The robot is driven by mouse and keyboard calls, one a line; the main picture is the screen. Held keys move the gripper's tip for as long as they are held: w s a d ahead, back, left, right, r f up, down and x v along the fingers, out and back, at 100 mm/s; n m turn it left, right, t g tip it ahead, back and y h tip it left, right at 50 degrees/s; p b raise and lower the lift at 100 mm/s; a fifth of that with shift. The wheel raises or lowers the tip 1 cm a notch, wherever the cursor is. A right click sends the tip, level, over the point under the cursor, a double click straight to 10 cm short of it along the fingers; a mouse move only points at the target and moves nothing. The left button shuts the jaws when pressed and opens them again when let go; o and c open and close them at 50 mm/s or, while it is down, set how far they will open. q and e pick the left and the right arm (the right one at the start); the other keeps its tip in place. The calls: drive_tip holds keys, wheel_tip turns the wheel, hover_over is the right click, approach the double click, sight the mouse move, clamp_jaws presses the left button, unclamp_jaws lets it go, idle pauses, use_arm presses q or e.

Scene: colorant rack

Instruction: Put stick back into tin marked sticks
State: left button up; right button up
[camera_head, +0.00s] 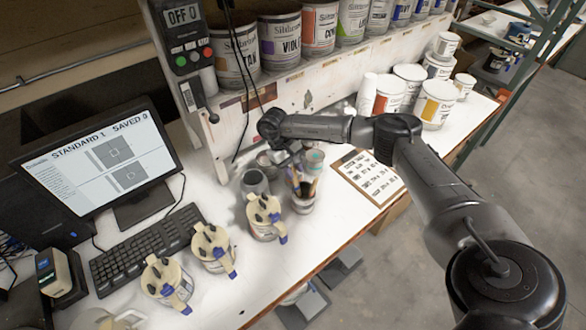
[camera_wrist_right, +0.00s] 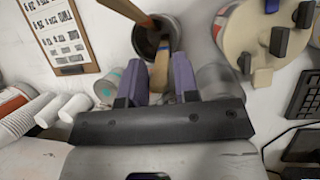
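A tin holding upright sticks (camera_head: 303,201) stands on the white bench beside the clipboard. In the right wrist view I look down into this tin (camera_wrist_right: 178,32), which is dark inside. A brown stick (camera_wrist_right: 126,10) leans out over its rim. My right gripper (camera_head: 297,160) is low over the tin. In the wrist view its purple fingers (camera_wrist_right: 160,72) stand on either side of a pale stick (camera_wrist_right: 159,75), whose far end reaches the tin's mouth. I cannot tell whether the fingers touch it. Any label on the tin is unreadable. My left gripper is out of view.
Lidded pitchers (camera_head: 213,247) stand left of the tin, and a grey cup (camera_head: 254,181) is just behind. A clipboard (camera_head: 370,176) lies to the right. White tins (camera_head: 437,103) fill the back right. A keyboard (camera_head: 146,243) and monitor (camera_head: 95,160) occupy the left. The bench's front edge is close.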

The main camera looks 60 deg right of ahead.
drive_tip(key=o, duration=0.3)
drive_tip(key=shift+w+r, duration=0.3)
drive_tip(key=shift+r, duration=0.15)
drive_tip(key=shift+b+v, duration=0.45)
drive_tip(key=shift+v, duration=5.95)
drive_tip(key=shift+s, duration=0.1)
